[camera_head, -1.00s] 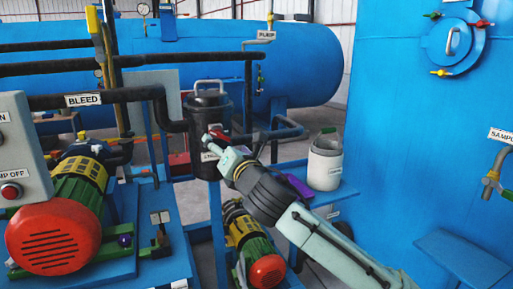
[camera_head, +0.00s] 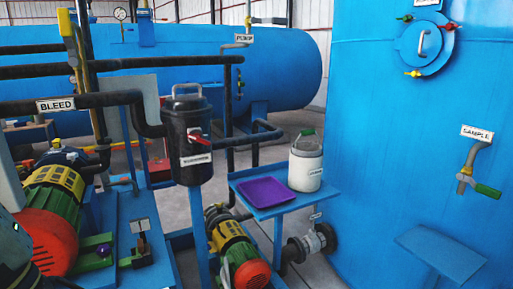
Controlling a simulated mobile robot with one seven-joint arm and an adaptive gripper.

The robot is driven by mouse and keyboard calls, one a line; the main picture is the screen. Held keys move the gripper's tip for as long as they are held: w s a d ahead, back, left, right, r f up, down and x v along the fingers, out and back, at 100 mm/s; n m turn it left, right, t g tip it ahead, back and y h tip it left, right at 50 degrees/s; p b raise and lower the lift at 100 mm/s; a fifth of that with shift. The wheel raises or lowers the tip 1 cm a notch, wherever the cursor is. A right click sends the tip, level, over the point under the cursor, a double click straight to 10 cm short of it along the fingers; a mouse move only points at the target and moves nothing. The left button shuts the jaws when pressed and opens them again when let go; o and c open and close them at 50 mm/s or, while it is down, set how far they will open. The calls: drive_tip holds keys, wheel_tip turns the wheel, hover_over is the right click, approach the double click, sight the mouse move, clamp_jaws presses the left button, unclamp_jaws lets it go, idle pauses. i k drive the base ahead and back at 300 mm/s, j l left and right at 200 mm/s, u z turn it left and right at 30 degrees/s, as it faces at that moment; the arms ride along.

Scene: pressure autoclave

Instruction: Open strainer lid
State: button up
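The strainer (camera_head: 187,150) is a black upright cylinder on a blue post, left of centre. Its dark lid (camera_head: 187,101) sits on top and looks closed, with a grey loop handle (camera_head: 187,89) standing up from it. A red handle (camera_head: 196,137) is on the strainer's front, above a white label (camera_head: 195,159) that is too small to read surely. My gripper is out of view. Part of what seems to be my arm shows at the lower left edge, well away from the strainer.
Black pipes run beside the strainer on both sides. A white canister (camera_head: 305,167) and a purple tray (camera_head: 265,192) stand on a blue shelf to its right. Pumps (camera_head: 233,250) sit below and at left. A large blue tank (camera_head: 390,140) fills the right.

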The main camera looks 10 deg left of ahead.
sight(190, 104)
drive_tip(key=i+l, duration=0.35)
drive_tip(key=i, duration=0.15)
drive_tip(key=i+l+u, duration=0.1)
drive_tip(key=i+l, duration=0.25)
drive_tip(key=i, duration=0.15)
